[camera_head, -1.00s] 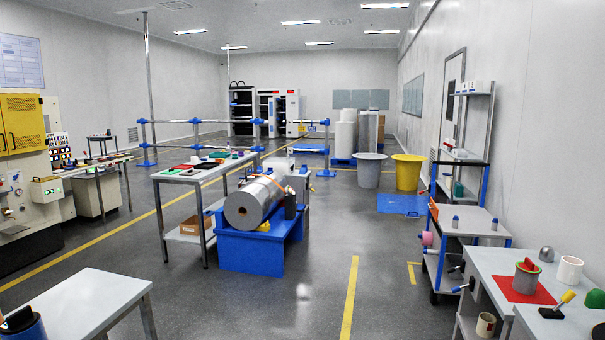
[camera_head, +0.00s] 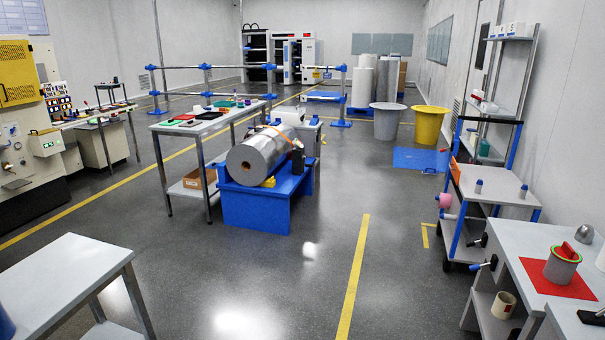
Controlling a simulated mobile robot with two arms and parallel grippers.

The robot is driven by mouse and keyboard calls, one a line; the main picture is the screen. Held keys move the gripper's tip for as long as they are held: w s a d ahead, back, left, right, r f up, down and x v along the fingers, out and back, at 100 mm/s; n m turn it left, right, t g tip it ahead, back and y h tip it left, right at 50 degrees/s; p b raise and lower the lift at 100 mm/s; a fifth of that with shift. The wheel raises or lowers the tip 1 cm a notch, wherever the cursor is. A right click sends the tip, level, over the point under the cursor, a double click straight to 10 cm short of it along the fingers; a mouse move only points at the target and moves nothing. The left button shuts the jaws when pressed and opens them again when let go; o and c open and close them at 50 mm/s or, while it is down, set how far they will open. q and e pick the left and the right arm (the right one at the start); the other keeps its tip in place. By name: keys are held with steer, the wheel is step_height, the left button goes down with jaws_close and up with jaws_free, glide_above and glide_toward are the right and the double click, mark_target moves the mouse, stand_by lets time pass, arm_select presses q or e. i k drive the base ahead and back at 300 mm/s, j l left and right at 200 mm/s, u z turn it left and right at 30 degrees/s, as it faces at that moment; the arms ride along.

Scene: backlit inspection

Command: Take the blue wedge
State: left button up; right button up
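I cannot make out a blue wedge for certain. The table in the middle (camera_head: 196,130) carries several small red, green, black and blue things, too small to tell their shapes. A blue thing (camera_head: 5,322) is cut off by the left edge, at the near left table; what it is cannot be told. Neither of my grippers is in view.
A blue stand (camera_head: 256,213) with a big grey roll (camera_head: 262,155) stands mid-floor. A near left table (camera_head: 60,275) and a right workbench (camera_head: 520,240) with a red mat (camera_head: 556,279) flank open floor. A shelved cart (camera_head: 490,185) stands at right.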

mark_target(315, 120)
steer(key=i+l+z, duration=0.35)
steer(key=i, duration=0.5)
steer(key=i+z, duration=0.4)
steer(key=i, duration=3)
